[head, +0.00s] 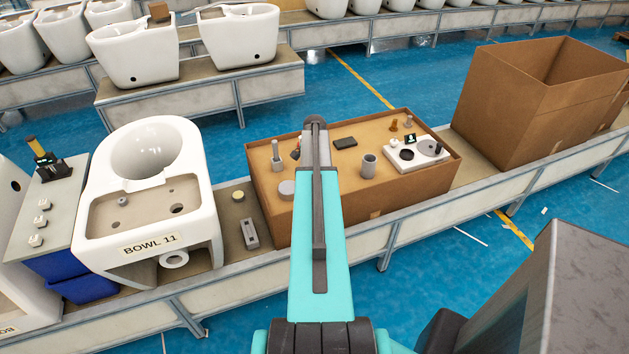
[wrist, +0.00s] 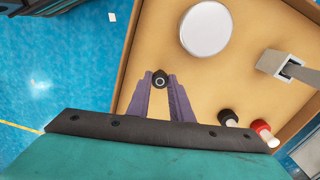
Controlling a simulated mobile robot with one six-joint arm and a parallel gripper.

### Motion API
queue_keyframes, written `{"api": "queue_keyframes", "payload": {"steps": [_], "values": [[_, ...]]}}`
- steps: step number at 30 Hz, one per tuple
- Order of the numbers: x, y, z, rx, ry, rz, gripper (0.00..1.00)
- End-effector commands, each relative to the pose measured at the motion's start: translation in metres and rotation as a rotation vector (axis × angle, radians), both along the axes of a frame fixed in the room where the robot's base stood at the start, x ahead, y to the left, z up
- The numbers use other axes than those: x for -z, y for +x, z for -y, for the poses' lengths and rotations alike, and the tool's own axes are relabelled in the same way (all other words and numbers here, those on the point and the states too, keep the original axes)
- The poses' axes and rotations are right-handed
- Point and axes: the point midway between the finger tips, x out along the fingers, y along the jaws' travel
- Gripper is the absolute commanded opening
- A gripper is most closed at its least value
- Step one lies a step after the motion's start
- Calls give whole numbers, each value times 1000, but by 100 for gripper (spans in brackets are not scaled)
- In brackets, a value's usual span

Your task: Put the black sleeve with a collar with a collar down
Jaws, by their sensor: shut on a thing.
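The black sleeve with a collar (wrist: 160,84) shows in the wrist view as a small dark piece with a pale ring at its centre. My gripper (wrist: 160,79) is shut on it, with the sleeve between the fingertips. It is over the tan floor of a shallow cardboard box; I cannot tell whether the sleeve touches that floor. In the head view my own arm hides the fingertips and the sleeve. The shallow box (head: 375,204) stands on the conveyor.
Near my gripper are a white disc (wrist: 206,29), a grey block (wrist: 287,66), a black-capped piece (wrist: 228,117) and a red-capped piece (wrist: 262,129). The box also holds a grey cup (head: 368,166) and a white fixture (head: 422,158). A toilet bowl (head: 206,210) and tall carton (head: 507,105) flank it.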

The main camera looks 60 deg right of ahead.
Motion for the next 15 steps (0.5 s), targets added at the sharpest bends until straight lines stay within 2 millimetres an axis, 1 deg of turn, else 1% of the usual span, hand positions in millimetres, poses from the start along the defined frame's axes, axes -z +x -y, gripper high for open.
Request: {"api": "queue_keyframes", "payload": {"steps": [14,15], "values": [[5,1,0,-1,0,0,0],[4,1,0,-1,0,1,24]]}}
